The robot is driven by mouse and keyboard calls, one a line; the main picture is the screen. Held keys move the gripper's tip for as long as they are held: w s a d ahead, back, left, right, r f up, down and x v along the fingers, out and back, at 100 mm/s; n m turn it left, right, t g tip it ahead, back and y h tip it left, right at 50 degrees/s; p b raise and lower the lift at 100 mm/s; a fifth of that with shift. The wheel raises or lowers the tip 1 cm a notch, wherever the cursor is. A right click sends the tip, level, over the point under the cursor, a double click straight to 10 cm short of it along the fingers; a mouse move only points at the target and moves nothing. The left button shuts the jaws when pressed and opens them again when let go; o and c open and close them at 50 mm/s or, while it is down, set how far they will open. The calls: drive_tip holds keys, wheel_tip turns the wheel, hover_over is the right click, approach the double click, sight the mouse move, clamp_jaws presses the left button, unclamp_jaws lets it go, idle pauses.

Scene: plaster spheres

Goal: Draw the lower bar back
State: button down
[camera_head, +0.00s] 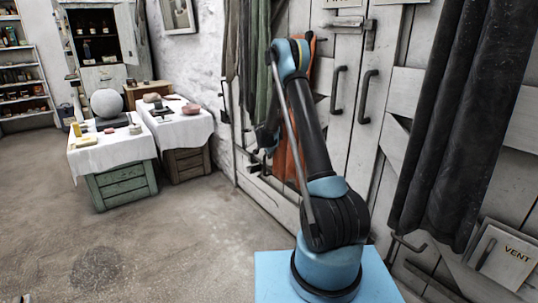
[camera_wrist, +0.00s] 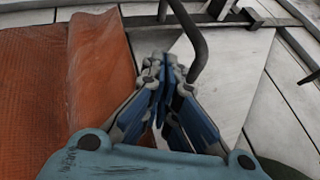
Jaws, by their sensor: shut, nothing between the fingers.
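My gripper (camera_wrist: 165,85) is shut and empty in the wrist view, its blue fingers together. Just beyond its tips a dark bent handle stands out from the pale door boards. A horizontal metal bar (camera_wrist: 262,22) in brackets crosses the top of the wrist view, apart from the fingers; I cannot tell for sure whether it is the lower bar. In the head view an upper bar (camera_head: 345,24) sits across the top of the white doors (camera_head: 350,130). No lower bar can be made out there; my arm covers part of the doors. My gripper (camera_head: 268,142) is partly hidden behind my arm.
An orange cloth (camera_wrist: 70,85) hangs close to the left of my gripper. Two dark pull handles (camera_head: 368,97) stand out from the doors. A dark curtain (camera_head: 455,110) hangs at the right. Draped tables (camera_head: 110,155) stand at the left, with open floor (camera_head: 180,240) in front.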

drive_tip(key=shift+w+a+f, duration=0.1)
drive_tip(key=shift+w+a, duration=0.1)
drive_tip(key=shift+w, duration=0.45)
drive_tip(key=shift+w+a+f, duration=0.15)
drive_tip(key=shift+w+a, duration=0.05)
drive_tip(key=shift+w, duration=0.4)
drive_tip(key=shift+w+a+f, duration=0.1)
drive_tip(key=shift+w+a, duration=0.1)
drive_tip(key=shift+w, duration=0.45)
